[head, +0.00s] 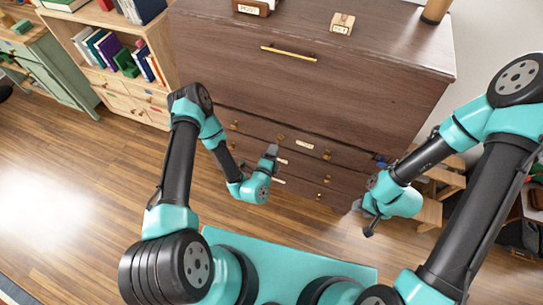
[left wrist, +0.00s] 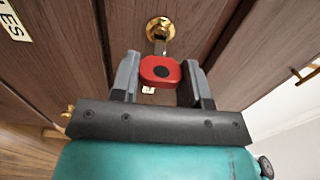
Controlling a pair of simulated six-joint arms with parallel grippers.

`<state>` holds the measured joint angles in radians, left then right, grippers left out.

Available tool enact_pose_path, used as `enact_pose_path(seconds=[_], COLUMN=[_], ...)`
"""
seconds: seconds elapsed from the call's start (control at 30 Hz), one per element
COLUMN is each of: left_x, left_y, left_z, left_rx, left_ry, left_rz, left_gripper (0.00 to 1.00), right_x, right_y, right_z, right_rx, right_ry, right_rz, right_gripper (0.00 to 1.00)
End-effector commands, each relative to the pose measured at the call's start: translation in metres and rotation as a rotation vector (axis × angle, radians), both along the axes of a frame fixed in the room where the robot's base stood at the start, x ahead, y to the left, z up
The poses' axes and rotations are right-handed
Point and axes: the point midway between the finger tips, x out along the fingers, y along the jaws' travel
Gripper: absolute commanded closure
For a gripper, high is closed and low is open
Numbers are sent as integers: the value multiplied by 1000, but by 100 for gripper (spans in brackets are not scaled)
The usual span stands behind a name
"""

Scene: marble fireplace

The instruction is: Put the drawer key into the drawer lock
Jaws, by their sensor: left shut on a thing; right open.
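The drawer key (left wrist: 160,72) has a red head with a dark centre and a short metal shaft. My left gripper (left wrist: 160,75) is shut on its red head in the left wrist view; it also shows in the head view (head: 271,152), in front of the drawers. The shaft points at the brass drawer lock (left wrist: 161,28) and overlaps its lower edge. I cannot tell whether the tip is inside the keyhole. In the head view the key is too small to make out. My right gripper (head: 362,219) is open and empty, low at the right, away from the dresser front.
The dark wooden dresser (head: 330,90) has drawers with brass knobs and small labels. A shelf with books (head: 115,52) stands at the left, a green cabinet (head: 50,65) beyond it. A wooden stool (head: 435,195) is at the right. The floor at left is clear.

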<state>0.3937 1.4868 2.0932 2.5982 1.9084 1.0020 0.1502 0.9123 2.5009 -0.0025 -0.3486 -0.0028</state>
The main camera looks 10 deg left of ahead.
Motion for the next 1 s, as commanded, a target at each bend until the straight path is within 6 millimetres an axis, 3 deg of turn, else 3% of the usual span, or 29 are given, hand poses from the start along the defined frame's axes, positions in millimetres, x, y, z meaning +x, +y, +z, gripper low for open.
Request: enact_pose_path(seconds=[0.27,1.0], left_x=[9,7], left_y=[-1,-2], left_z=[0,0], left_rx=[0,0], left_ry=[-1,-1], left_rz=[0,0], left_gripper=[81,81], right_x=[0,0], right_y=[0,0], right_z=[0,0], right_rx=[0,0], right_ry=[0,0], right_rz=[0,0], right_gripper=[57,57])
